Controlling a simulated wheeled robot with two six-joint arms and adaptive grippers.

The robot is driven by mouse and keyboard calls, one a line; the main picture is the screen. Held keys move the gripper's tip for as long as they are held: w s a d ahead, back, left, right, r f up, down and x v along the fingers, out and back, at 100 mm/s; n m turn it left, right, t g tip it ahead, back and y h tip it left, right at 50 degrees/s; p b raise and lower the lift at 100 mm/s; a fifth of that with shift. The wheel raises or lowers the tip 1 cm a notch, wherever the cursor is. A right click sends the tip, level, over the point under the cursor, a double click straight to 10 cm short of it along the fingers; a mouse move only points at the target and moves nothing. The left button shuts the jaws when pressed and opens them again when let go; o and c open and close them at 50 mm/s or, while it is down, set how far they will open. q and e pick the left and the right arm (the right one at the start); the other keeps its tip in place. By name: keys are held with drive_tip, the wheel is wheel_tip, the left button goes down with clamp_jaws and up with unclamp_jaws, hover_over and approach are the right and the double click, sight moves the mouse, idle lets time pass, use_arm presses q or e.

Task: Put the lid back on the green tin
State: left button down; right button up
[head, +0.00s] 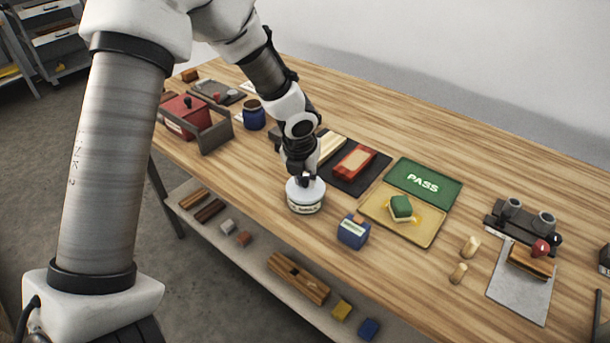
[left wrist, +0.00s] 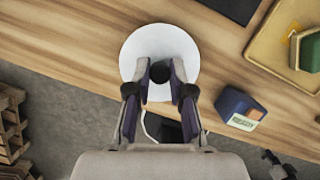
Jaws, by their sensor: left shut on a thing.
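A round white lid (head: 305,184) with a dark knob is at the front middle of the bench. Below it is a pale tin body (head: 306,207) with a dark-lettered label; no green shows on it. My left gripper (head: 304,179) points straight down and is shut on the lid's knob. In the left wrist view the white lid (left wrist: 140,42) lies under my left gripper (left wrist: 160,88), with the knob between the fingertips. The lid looks level and in line with the body; whether it is fully seated I cannot tell. My right gripper is not in view.
A blue box (head: 353,231) stands close to the tin's right, near the bench's front edge. Behind lies a dark mat (head: 375,176) with a red block.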

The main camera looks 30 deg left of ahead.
use_arm(q)
drive_tip(key=shift+f, duration=0.1)
drive_tip(key=shift+p, duration=0.3)
idle(0.4)
idle(0.4)
drive_tip(key=c, duration=0.9)
unclamp_jaws()
drive_tip(key=shift+c, duration=0.2)
drive_tip(key=shift+o, duration=0.3)
drive_tip(key=o, duration=0.4)
